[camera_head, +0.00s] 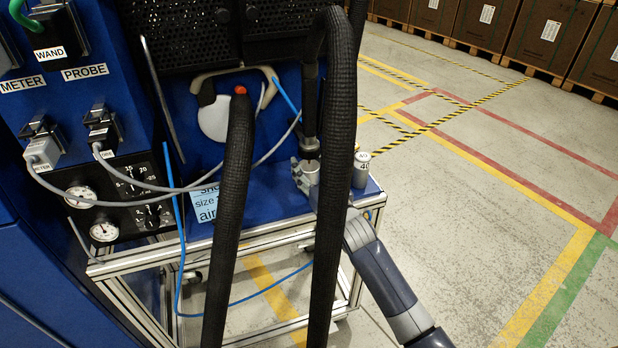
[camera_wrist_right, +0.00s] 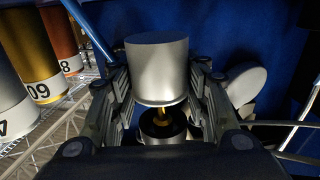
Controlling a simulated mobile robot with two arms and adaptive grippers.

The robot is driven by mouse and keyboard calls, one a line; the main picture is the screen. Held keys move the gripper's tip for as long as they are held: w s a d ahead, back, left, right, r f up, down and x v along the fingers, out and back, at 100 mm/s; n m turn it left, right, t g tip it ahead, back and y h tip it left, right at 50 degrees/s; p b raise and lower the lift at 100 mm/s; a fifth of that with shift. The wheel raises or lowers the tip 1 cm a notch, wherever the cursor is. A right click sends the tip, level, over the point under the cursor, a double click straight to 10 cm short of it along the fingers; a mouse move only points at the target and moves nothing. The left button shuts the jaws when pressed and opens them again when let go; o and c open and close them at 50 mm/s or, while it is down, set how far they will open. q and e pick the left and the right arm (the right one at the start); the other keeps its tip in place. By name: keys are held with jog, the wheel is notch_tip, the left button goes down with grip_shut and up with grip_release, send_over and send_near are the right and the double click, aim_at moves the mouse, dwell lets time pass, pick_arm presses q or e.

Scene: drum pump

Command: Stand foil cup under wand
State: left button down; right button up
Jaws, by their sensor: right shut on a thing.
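The wrist picture is upside down against the room. In the right wrist view, my right gripper (camera_wrist_right: 158,88) has a finger on each side of a plain silver foil cup (camera_wrist_right: 160,68) and is shut on it. The dark wand end with its brass tip (camera_wrist_right: 161,119) is directly above the cup; whether the tip is inside the rim is unclear. In the head view, my right gripper (camera_head: 305,180) is at the bench under the hanging wand (camera_head: 310,146), partly behind a black hose. Whether the cup touches a support is hidden. My left gripper is out of view.
A silver can marked 40 (camera_head: 361,170) stands close right of my gripper. More labelled cans, one gold (camera_wrist_right: 35,60) and one copper (camera_wrist_right: 63,38), show in the wrist view. Thick black hoses (camera_head: 335,150) hang in front. A blue panel stands behind; the floor right is clear.

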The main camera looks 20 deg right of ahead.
aim_at(313, 184)
jog(key=shift+f, duration=1.7)
jog(key=shift+f, duration=0.1)
jog(key=shift+f, duration=0.15)
jog(key=o, duration=1)
jog(key=shift+r, duration=0.3)
jog(key=shift+s+f, duration=0.15)
jog(key=shift+s, duration=0.25)
jog(key=s, duration=0.3)
jog(key=s+d, duration=0.1)
jog(key=s, duration=0.7)
jog(key=shift+s+d, duration=0.15)
jog(key=shift+d, duration=0.05)
